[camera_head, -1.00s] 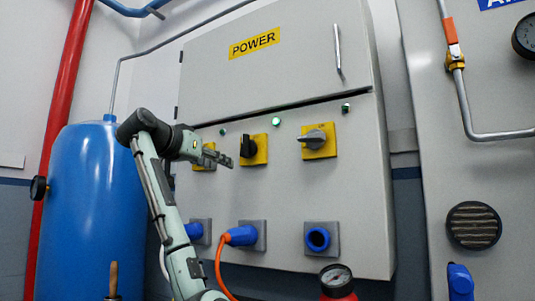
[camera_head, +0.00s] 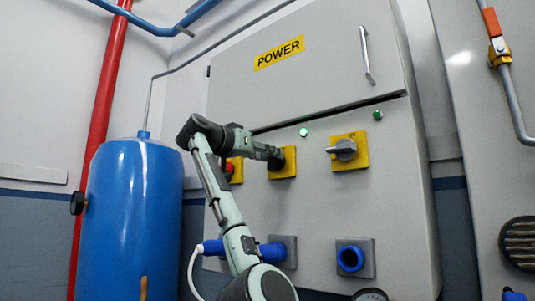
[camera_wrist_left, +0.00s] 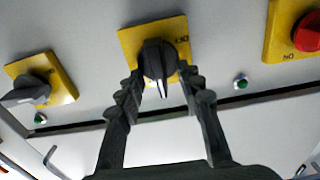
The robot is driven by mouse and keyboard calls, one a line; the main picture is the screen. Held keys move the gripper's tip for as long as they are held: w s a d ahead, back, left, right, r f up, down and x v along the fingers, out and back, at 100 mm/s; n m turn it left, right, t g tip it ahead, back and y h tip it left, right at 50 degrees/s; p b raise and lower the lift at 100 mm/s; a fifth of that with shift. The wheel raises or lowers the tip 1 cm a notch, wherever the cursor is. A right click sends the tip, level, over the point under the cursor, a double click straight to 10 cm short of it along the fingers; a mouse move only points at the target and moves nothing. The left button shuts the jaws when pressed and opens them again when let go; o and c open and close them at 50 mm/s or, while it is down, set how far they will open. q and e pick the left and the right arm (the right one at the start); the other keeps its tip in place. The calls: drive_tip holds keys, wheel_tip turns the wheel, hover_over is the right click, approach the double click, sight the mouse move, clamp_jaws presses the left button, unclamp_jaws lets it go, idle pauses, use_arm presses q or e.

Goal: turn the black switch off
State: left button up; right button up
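The black switch is a round knob on a yellow plate (camera_head: 290,158), mostly hidden behind my left gripper in the head view. In the left wrist view the black switch (camera_wrist_left: 158,60) sits between my left gripper's fingertips (camera_wrist_left: 160,77). Its white pointer mark points down in that view. The fingers stand apart, one on each side of the knob. My left gripper (camera_head: 276,158) is open around it; I cannot tell whether the fingers touch it. My right gripper is not in view.
A grey switch (camera_head: 345,150) and a red switch (camera_wrist_left: 308,34) flank the black one on the grey power cabinet (camera_head: 330,210). Blue sockets (camera_head: 350,258) lie below. A green lamp (camera_head: 304,132) glows above. A blue tank (camera_head: 130,225) stands at the left.

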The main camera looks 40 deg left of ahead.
use_arm(q)
clamp_jaws()
idle(0.3)
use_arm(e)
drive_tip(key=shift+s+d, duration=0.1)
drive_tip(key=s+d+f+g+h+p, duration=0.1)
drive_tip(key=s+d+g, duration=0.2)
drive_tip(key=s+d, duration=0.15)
use_arm(q)
drive_tip(key=n+p, duration=0.1)
drive_tip(key=n, duration=0.5)
drive_tip(key=f+n+p, duration=0.1)
drive_tip(key=n, duration=0.5)
drive_tip(key=a+n+p, duration=0.1)
drive_tip(key=n, duration=0.5)
drive_tip(key=shift+w+a+f, duration=0.1)
drive_tip(key=shift+f, duration=0.05)
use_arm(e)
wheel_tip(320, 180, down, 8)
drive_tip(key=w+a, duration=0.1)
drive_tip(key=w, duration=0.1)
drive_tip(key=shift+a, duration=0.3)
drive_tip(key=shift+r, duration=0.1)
